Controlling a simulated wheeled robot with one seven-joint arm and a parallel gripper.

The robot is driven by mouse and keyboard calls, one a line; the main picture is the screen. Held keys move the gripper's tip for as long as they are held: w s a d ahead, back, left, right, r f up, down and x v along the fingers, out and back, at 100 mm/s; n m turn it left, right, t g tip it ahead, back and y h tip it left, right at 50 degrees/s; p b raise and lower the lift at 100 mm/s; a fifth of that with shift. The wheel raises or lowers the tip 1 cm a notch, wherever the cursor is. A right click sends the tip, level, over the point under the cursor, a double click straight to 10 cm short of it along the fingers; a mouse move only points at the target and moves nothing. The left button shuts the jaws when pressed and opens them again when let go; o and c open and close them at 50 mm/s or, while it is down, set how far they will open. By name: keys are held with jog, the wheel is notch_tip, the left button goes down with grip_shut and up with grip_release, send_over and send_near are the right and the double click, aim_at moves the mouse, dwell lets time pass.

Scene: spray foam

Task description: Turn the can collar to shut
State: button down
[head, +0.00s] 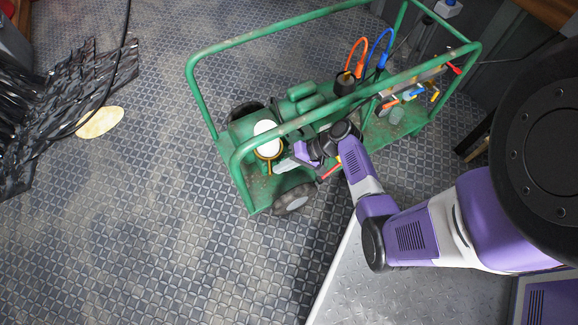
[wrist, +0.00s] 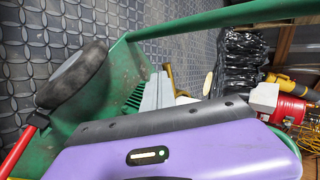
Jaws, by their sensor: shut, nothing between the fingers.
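The can (head: 265,128) has a round white top and stands at the left end of the green cart (head: 250,190). My gripper (head: 285,164) is just right of and below the can, low over the cart bed. Its grey fingers (wrist: 155,92) are together and empty. I cannot tell whether they touch the collar.
Green rails pass above and beside my arm. Orange (head: 356,55) and blue (head: 379,48) hoses rise from the cart's middle. A black wheel (head: 293,200) sits at the near corner. Black plastic sheeting (head: 85,80) lies at the left. The patterned floor at lower left is clear.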

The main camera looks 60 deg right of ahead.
jog(key=shift+w, duration=0.1)
jog(key=shift+w+a+r+m+t+h+p, duration=0.25)
jog(key=shift+w+a+m+h+p, duration=0.45)
jog(key=shift+p, duration=0.4)
jog(key=shift+w+a+f, duration=0.1)
jog(key=shift+w+f, duration=0.05)
